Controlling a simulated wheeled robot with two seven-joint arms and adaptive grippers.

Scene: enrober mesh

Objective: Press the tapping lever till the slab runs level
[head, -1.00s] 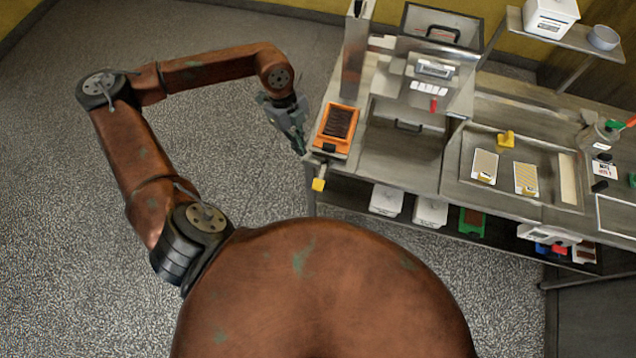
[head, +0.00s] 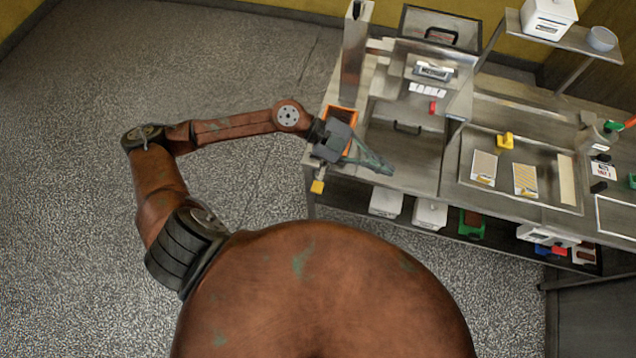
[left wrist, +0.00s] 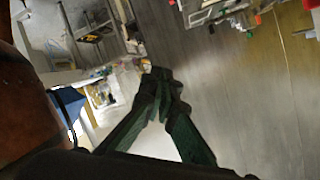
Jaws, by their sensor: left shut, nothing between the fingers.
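The lever with a yellow end (head: 318,186) juts out below the front left corner of the steel bench in the head view. Just above it, an orange-framed tray (head: 340,110) sits on the bench. My left gripper covers most of this tray and hides the dark slab. My left gripper (head: 386,169) is shut and empty. Its fingers point right and down over the bench's front edge, up and to the right of the lever and apart from it. Its closed fingertips (left wrist: 159,78) also show in the left wrist view. My right gripper is not in view.
A steel machine with a display (head: 434,70) stands right of the tray, and a tall steel column (head: 355,60) behind it. White boxes (head: 430,212) sit on the lower shelf. Bare speckled floor (head: 80,250) lies left of the bench.

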